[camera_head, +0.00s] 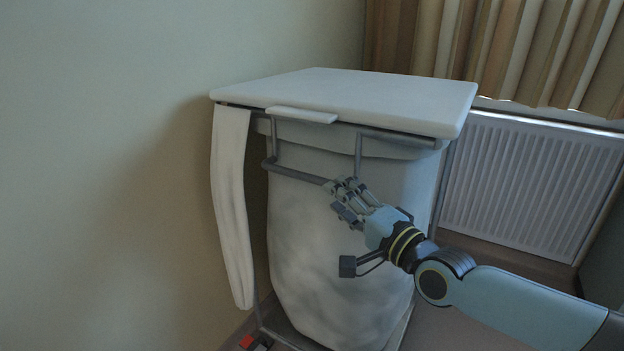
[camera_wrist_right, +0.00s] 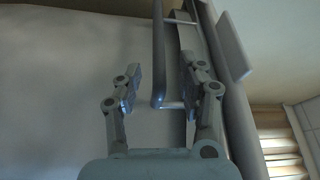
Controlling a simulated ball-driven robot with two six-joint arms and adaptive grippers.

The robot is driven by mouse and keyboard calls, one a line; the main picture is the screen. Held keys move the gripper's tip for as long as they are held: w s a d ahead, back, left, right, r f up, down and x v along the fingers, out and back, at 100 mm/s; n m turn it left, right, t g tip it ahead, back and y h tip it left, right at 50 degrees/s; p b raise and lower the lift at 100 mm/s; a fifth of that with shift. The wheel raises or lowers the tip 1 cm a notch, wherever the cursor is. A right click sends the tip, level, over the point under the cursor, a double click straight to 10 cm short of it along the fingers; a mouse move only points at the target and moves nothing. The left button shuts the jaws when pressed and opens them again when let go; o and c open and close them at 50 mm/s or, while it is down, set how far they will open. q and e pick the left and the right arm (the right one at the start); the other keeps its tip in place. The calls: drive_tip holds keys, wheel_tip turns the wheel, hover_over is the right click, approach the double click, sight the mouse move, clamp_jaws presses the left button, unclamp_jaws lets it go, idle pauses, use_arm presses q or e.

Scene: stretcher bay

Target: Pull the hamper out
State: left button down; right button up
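The hamper is a pale bag (camera_head: 325,240) hung in a grey metal frame under a flat white lid (camera_head: 370,95). A grey handle bar (camera_head: 292,172) juts from its front below the lid. My right gripper (camera_head: 342,197) is at the handle's right part and hides some of it. In the right wrist view the fingers of this gripper (camera_wrist_right: 158,85) are apart, with the handle bar (camera_wrist_right: 158,50) between them. Neither finger clearly presses on the bar. My left gripper is not in view.
A white cloth (camera_head: 231,200) hangs at the hamper's left side, near the plain wall. A radiator (camera_head: 530,180) and striped curtain (camera_head: 500,45) are behind at the right. A small red item (camera_head: 246,342) shows low by the frame's foot. Some floor is clear in front.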

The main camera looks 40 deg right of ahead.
sight(318, 184)
drive_tip(key=w+b, duration=0.2)
drive_tip(key=w, duration=0.5)
drive_tip(key=shift+w, duration=0.4)
drive_tip(key=shift+w+r, duration=0.2)
drive_tip(key=shift+w, duration=0.3)
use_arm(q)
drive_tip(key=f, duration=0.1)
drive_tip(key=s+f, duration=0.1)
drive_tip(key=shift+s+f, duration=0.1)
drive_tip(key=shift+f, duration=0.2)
use_arm(e)
clamp_jaws()
